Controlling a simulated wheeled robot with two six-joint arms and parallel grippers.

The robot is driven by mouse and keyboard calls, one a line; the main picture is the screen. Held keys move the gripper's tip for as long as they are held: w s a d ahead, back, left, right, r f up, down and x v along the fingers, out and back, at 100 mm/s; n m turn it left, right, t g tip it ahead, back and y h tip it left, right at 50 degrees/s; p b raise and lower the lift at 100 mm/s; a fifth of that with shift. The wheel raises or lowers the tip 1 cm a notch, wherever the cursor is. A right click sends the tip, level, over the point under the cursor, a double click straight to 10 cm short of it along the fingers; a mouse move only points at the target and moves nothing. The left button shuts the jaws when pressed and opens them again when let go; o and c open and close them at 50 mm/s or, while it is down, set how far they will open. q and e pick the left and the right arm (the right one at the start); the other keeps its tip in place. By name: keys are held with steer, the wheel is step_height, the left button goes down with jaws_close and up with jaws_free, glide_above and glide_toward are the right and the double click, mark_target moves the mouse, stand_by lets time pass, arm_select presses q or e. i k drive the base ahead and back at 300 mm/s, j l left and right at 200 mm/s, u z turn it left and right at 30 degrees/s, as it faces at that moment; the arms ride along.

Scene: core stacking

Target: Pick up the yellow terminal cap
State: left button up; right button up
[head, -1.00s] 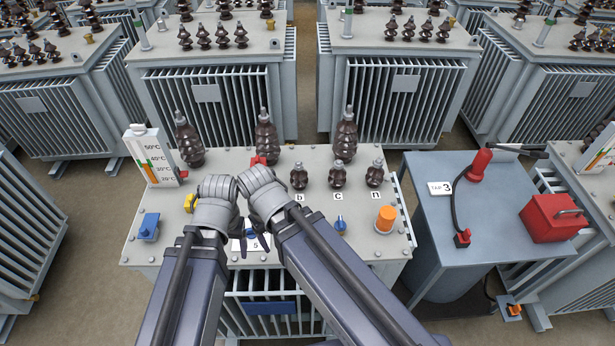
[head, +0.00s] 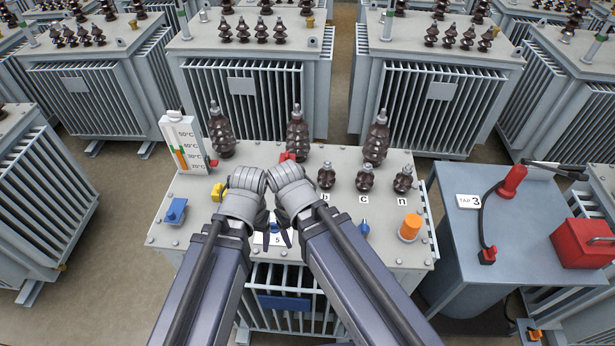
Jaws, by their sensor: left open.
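The yellow terminal cap (head: 218,192) is on the left part of the middle transformer's grey top, just left of my left wrist. My left gripper (head: 277,235) points down over the top, to the right of and nearer than the cap. Its dark fingers are apart beside a blue knob on a white plate marked 5, and I see nothing held between them. My left wrist hides part of the area right of the cap. My right forearm and wrist lie close beside the left ones; the right gripper's fingers are hidden behind them.
A temperature gauge (head: 184,146) and a blue fitting (head: 176,211) stand near the cap. Tall brown insulators (head: 297,134) line the back; short ones (head: 365,178) stand right. An orange cap (head: 410,227) is at front right. A tap cabinet (head: 470,265) stands right. Several transformers fill the background.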

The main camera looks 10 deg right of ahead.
mark_target(215, 192)
steer(key=j+z, duration=0.3)
steer(key=z, duration=0.15)
steer(key=k+j+z, duration=0.1)
steer(key=j+z, duration=0.2)
steer(key=z, duration=0.2)
